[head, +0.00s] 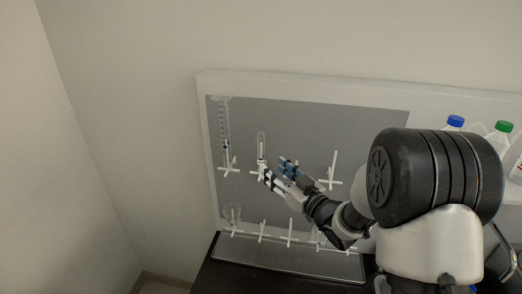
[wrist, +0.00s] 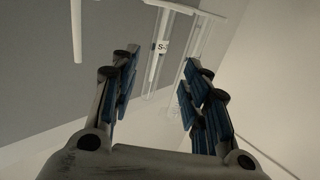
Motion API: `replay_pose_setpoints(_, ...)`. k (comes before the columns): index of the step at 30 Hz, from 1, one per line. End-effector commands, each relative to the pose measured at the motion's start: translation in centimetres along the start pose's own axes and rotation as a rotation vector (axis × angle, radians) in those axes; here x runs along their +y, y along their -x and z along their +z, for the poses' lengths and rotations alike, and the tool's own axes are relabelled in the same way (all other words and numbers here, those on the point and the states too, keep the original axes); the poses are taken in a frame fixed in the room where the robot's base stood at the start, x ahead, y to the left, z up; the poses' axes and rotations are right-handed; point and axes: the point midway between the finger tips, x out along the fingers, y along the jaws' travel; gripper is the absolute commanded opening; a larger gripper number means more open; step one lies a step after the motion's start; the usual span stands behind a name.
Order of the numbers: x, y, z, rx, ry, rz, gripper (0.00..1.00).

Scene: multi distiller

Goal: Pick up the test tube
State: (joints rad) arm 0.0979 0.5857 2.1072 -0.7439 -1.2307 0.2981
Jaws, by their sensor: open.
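The test tube (head: 261,144) is a clear, narrow tube standing upright against the grey board in the head view, with white at its lower part. My gripper (head: 273,168) is open beside its lower end, a little to the right. In the wrist view a clear tube with a white label (wrist: 163,47) lies ahead, between the lines of the open fingers of my gripper (wrist: 158,65). The fingers do not appear to touch it. I cannot tell the exact gap. The tube's lower end is partly hidden by the gripper in the head view.
A graduated tube (head: 225,135) hangs on the board at left. White pegs (head: 333,171) stick out of the board. Bottles with blue (head: 455,122) and green (head: 504,126) caps stand at right.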

Motion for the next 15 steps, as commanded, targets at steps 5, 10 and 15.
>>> replay_pose_setpoints(5,0.0,-2.8,0.0,0.0,0.0,0.0,0.42)
replay_pose_setpoints(10,0.1,-3.8,0.0,0.0,-0.001,0.001,0.42)
replay_pose_setpoints(15,0.3,-6.1,0.1,-0.001,0.0,-0.001,0.42)
